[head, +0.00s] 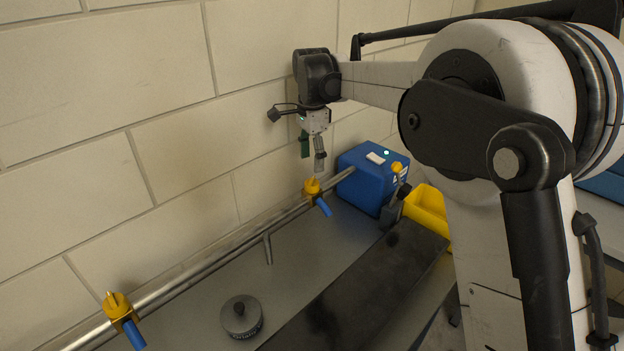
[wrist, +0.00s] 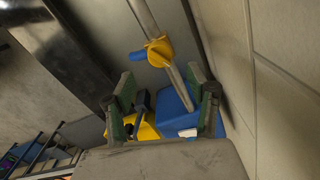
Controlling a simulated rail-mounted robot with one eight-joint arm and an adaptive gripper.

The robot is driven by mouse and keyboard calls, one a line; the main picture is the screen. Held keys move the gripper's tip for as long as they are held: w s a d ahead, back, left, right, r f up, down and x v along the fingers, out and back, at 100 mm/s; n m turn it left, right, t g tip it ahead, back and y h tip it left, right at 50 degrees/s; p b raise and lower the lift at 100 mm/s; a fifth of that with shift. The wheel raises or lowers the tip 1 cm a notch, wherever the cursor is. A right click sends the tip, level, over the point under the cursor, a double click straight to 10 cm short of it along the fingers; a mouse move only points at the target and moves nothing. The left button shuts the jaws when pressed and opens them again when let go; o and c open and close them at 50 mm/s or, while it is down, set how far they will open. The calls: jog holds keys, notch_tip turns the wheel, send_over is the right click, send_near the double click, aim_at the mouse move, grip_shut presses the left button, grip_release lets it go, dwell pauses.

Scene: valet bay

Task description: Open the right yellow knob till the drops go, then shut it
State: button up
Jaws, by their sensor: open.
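The right yellow knob (head: 312,187) sits on the metal pipe along the wall, with a blue spout (head: 323,207) below it. In the wrist view the same knob (wrist: 159,51) lies ahead of the fingertips, a little above their middle. My gripper (head: 312,156) hangs above this knob in the head view, apart from it. In the wrist view my gripper (wrist: 161,82) shows two green-padded fingers spread apart with nothing held between them. No drops can be made out at the spout.
A left yellow knob (head: 117,304) sits farther along the pipe (head: 225,247). A blue box (head: 366,181) and a yellow bin (head: 428,208) stand at the right. A round grey container (head: 241,317) stands on the bench beside a dark strip (head: 355,290). The wall is close behind the pipe.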

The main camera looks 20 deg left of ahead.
aim_at(312, 179)
notch_tip(312, 179, down, 8)
jog(key=shift+r+p, duration=0.15)
jog(key=shift+p, duration=0.25)
jog(key=c, duration=1.1)
jog(key=shift+c, duration=0.2)
